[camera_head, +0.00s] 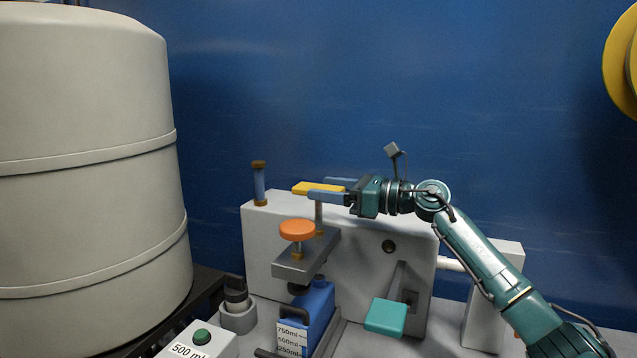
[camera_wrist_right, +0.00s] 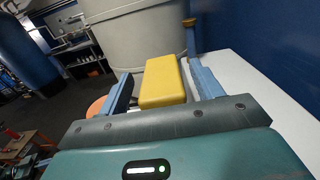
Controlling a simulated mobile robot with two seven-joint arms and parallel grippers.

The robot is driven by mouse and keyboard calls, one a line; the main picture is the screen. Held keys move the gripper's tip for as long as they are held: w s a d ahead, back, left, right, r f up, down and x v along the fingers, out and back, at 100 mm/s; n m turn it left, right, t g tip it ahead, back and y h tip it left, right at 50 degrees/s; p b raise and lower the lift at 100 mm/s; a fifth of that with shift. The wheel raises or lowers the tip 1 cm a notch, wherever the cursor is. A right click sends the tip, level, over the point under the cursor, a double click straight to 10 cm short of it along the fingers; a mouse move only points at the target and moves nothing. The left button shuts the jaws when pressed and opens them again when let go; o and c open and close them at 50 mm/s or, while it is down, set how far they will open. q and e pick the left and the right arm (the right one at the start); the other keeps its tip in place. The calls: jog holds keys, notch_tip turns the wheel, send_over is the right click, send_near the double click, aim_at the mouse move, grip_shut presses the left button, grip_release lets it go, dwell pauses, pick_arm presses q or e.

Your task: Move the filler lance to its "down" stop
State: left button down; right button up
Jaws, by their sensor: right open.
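A yellow block-shaped handle (camera_head: 308,188), which looks like the filler lance's grip, sits on a thin grey post above the grey housing. My right gripper (camera_head: 335,190) points left at it with its blue fingers apart. In the right wrist view the yellow handle (camera_wrist_right: 163,83) lies between the two open fingers, with a visible gap at its right side; contact at the left finger is unclear. Below stands a blue container (camera_head: 312,312) marked 750ml, 500ml and 250ml, under a grey bracket (camera_head: 300,262) with an orange knob (camera_head: 297,229). My left gripper is out of view.
A large beige tank (camera_head: 90,160) fills the left. A blue post with brown ends (camera_head: 259,184) rises from the housing (camera_head: 350,240). A teal paddle (camera_head: 385,317) juts from its front. A "500 ml" box with green button (camera_head: 202,337) stands at the front left.

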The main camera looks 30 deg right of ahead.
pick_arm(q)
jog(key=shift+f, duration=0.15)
pick_arm(e)
jog(key=shift+x, duration=1.3)
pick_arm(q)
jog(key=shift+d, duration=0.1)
pick_arm(e)
jog(key=shift+c, duration=0.5)
jog(key=c, duration=1.3)
jog(key=shift+f, duration=0.4)
notch_tip(320, 180, down, 3)
jog(key=b, duration=0.2)
jog(key=shift+b, duration=0.3)
jog(key=shift+f+b, duration=0.3)
jog(key=shift+f, duration=0.1)
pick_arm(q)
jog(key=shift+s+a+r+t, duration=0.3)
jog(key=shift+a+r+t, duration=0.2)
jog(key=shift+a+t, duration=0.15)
pick_arm(e)
jog(key=shift+f, duration=0.15)
